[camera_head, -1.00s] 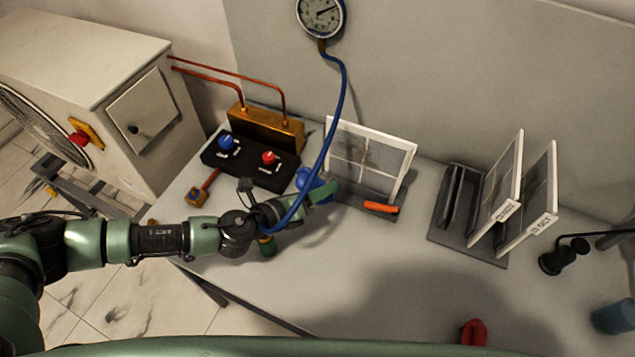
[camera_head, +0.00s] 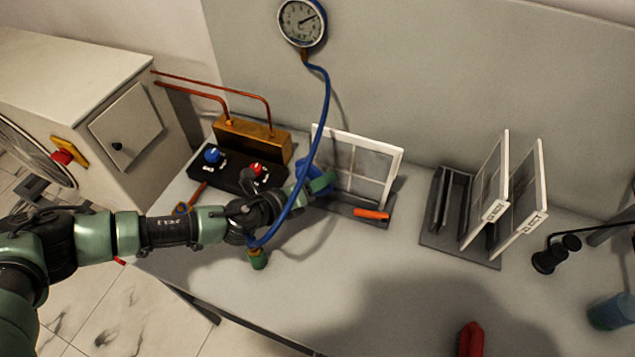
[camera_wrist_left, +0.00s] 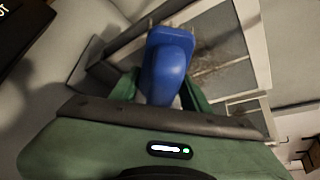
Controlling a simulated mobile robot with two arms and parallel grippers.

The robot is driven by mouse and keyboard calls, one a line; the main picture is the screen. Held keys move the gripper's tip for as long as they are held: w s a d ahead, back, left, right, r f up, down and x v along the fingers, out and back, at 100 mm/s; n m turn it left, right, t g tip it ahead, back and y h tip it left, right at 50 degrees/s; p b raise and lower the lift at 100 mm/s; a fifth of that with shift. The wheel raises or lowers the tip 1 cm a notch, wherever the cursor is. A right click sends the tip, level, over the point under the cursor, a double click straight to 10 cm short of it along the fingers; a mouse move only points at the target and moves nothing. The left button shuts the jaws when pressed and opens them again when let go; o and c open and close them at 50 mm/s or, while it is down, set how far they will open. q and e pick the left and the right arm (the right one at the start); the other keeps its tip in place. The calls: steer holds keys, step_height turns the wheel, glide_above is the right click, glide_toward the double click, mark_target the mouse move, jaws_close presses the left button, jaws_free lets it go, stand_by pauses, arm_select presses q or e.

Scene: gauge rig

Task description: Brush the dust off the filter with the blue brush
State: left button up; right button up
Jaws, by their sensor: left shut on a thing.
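The filter (camera_head: 398,166) is a white-framed panel with grey panes, standing upright in a dark holder on the bench. In the left wrist view the filter (camera_wrist_left: 256,48) shows a brownish dust patch on a pane. My left gripper (camera_head: 318,184) is shut on the blue brush (camera_head: 306,168), at the left part of the filter. In the left wrist view the blue brush (camera_wrist_left: 168,62) stands between the green fingers, in front of the filter's left side. Its bristles are hidden, so I cannot tell whether they touch the pane. My right gripper is not in view.
A blue hose (camera_head: 323,105) hangs from the gauge (camera_head: 302,22) across my left wrist. An orange piece (camera_head: 371,214) lies at the holder's front. The valve box (camera_head: 232,172) stands left. A rack with two framed panels (camera_head: 487,195) stands right.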

arm_select(q)
steer(key=shift+w+d, duration=0.4)
steer(key=shift+w, duration=0.4)
stand_by(0.4)
